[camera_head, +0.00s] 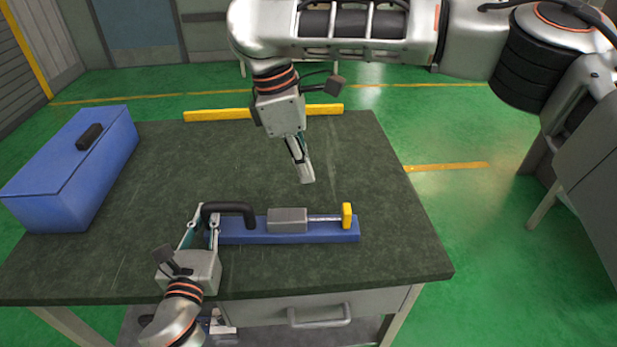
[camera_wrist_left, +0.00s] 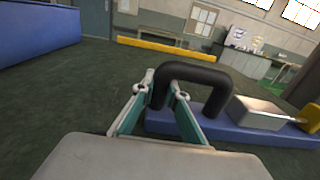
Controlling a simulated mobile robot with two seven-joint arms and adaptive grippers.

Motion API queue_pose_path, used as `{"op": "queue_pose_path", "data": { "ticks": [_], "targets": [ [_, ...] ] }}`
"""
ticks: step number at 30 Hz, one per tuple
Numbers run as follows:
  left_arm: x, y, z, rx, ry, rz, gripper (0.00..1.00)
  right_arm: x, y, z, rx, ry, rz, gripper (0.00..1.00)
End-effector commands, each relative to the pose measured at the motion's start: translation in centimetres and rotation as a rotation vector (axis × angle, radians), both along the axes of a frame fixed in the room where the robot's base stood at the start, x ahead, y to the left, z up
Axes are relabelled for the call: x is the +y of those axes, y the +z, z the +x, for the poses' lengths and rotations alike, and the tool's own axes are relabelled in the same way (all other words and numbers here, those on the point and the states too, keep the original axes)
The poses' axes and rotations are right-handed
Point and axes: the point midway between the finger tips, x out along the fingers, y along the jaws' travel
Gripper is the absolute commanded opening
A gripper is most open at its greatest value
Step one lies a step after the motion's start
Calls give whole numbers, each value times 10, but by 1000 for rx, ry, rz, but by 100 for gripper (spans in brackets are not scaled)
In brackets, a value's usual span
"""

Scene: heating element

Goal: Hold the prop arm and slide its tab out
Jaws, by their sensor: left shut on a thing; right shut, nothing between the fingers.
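A blue base (camera_head: 285,237) lies on the dark table. On it stand a black curved handle (camera_head: 236,208), a grey block (camera_head: 287,219) and a thin rod with a yellow end piece (camera_head: 347,215). My left gripper (camera_head: 204,221) is shut on the left leg of the black handle; the left wrist view shows its fingers (camera_wrist_left: 168,92) around that leg. The grey block (camera_wrist_left: 258,112) and part of the yellow piece (camera_wrist_left: 311,117) also show there. My right gripper (camera_head: 307,179) is shut and empty, above the table behind the block. I cannot tell which part is the tab.
A blue toolbox (camera_head: 70,175) with a black handle stands at the left of the table (camera_head: 380,180). A yellow bar (camera_head: 215,115) runs along the back edge. The table is clear right of the base. A drawer (camera_head: 290,310) is under the front edge.

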Motion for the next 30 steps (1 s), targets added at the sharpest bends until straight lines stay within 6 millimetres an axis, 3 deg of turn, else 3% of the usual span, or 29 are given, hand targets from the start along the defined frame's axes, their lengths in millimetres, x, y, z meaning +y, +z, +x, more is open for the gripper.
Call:
{"op": "queue_pose_path", "data": {
  "ticks": [10, 11, 12, 13, 24, 30],
  "targets": [
    [-1, 0, 0, 0, -3, -2, 0, 0, 0, 0, 0, 0, 0, 0],
    [-1, 0, 0, 0, -3, -3, 18, 0, 0, 0, 0, 0, 0, 0],
    [-1, 0, 0, 0, -3, -2, 28, 0, 0, 0, 0, 0, 0, 0],
    [-1, 0, 0, 0, -3, -2, 32, 0, 0, 0, 0, 0, 0, 0],
    [-1, 0, -2, 0, -2, -1, 32, 0, 0, 0, 0, 0, 0, 0],
    [1, -1, -26, 2, -3, -2, 32, 0, 0, 0, 0, 0, 0, 0]
  ]
}}
